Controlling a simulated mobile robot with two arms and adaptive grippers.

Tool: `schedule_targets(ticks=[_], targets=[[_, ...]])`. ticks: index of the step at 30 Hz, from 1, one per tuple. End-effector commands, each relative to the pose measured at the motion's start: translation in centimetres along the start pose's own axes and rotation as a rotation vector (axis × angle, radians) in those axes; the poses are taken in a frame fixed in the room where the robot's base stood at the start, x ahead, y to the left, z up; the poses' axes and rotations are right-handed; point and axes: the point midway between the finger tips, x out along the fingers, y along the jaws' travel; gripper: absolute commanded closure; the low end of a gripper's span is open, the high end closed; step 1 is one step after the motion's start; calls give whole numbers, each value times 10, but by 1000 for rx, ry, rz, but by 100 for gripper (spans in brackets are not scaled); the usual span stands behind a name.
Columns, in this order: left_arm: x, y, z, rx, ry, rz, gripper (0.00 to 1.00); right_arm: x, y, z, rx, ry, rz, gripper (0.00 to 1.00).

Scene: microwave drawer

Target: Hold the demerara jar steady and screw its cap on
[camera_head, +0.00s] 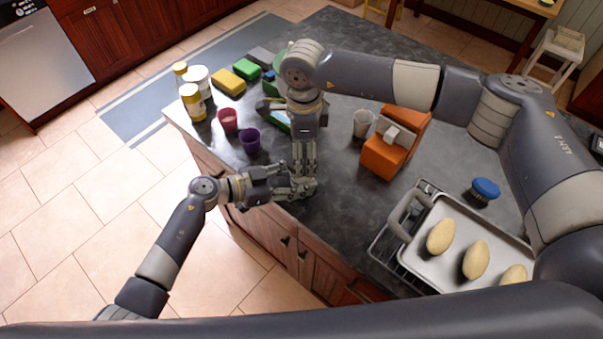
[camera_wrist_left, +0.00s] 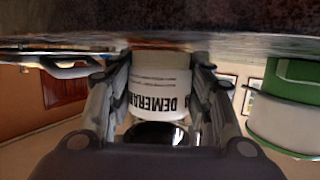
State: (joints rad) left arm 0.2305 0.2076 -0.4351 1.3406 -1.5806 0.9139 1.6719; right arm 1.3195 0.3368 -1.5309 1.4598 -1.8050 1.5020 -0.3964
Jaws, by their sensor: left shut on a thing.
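The demerara jar (camera_wrist_left: 160,90) is white with dark lettering, upside down in the left wrist view. It stands between the two fingers of my left gripper (camera_wrist_left: 160,105), which is shut on its sides. In the head view my left gripper (camera_head: 303,188) is low at the counter's near edge, and the jar is hidden there by the grippers. My right gripper (camera_head: 304,168) points straight down just above the left one. Its fingertips are close together, and I cannot tell whether they hold anything. I cannot make out the cap; a dark rounded shape shows below the jar in the wrist view.
A maroon cup (camera_head: 228,121) and a purple cup (camera_head: 250,140) stand left on the dark counter (camera_head: 340,215), with jars (camera_head: 193,102) behind. An orange holder (camera_head: 388,155) and grey cup (camera_head: 362,123) stand right of the grippers. A tray (camera_head: 448,272) holds potato-like items nearer me.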

Motion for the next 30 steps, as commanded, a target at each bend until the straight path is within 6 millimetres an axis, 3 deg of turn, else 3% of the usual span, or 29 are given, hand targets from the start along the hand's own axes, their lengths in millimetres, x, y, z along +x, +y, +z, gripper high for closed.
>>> schedule_targets(ticks=[13, 21, 30], targets=[[-1, -1, 4, -2, -9, -1, 96, -3, 0, 2, -30, -3, -3, 27], [-2, -2, 4, -3, -9, -5, 96, -2, 1, 1, -329, -1, -1, 27], [-2, -3, 4, -4, -10, -7, 96, -2, 2, 1, -520, -2, 1, 27]])
